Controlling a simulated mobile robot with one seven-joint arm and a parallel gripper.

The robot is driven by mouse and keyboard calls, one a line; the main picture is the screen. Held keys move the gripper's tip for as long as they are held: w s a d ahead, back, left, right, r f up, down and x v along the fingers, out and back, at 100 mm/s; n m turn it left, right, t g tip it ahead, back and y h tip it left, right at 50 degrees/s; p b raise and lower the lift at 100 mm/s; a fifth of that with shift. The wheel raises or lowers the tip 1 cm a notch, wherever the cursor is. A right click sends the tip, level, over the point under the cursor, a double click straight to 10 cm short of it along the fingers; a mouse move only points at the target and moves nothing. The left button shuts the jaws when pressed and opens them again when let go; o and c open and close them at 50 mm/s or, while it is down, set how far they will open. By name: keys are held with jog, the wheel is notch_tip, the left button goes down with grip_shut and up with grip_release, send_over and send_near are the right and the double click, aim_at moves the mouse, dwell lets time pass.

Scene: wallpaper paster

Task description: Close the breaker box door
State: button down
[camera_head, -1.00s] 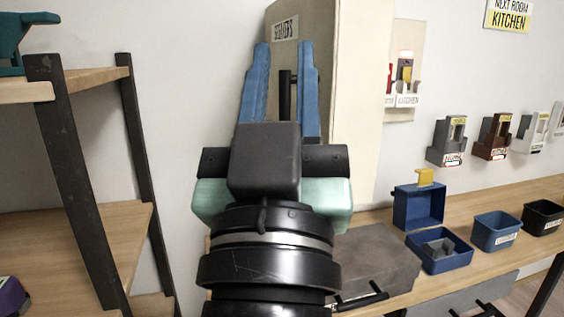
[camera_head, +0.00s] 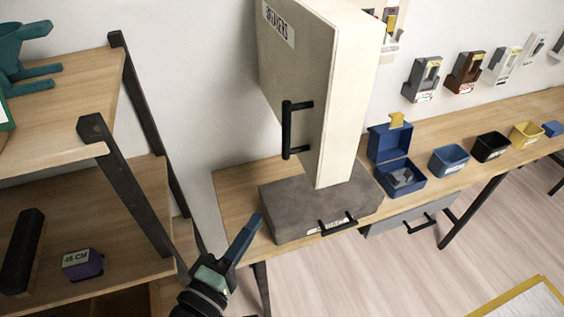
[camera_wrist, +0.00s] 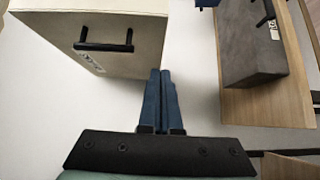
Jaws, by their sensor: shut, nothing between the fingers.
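The cream breaker box door (camera_head: 297,75) stands out from the wall at the top centre of the head view. It shows its labelled face, a black bar handle (camera_head: 288,130) and a thick pale edge. In the wrist view the cream door (camera_wrist: 140,22) fills the upper left, with its handle (camera_wrist: 103,46). My gripper (camera_head: 257,220) is low and in front of the wooden table, below the handle in the picture and apart from it. Its blue fingers (camera_wrist: 161,73) lie together in the wrist view, shut and empty, to the right of the handle. The hinge is hidden.
A grey case (camera_head: 290,209) lies on the wooden table (camera_head: 236,189) under the door. An open blue box (camera_head: 408,178) and several bins stand farther right. A shelf unit (camera_head: 137,180) is close on the left.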

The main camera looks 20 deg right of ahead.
aim_at(307, 171)
jog(key=p+x, duration=0.1)
jog(key=x, duration=0.3)
jog(key=s+d+p+x, duration=0.1)
jog(key=x, duration=0.3)
jog(key=p+x, duration=0.2)
jog(key=x, duration=0.2)
jog(key=shift+s+d, duration=0.3)
jog(key=shift+d, duration=0.45)
jog(key=shift+d, duration=0.1)
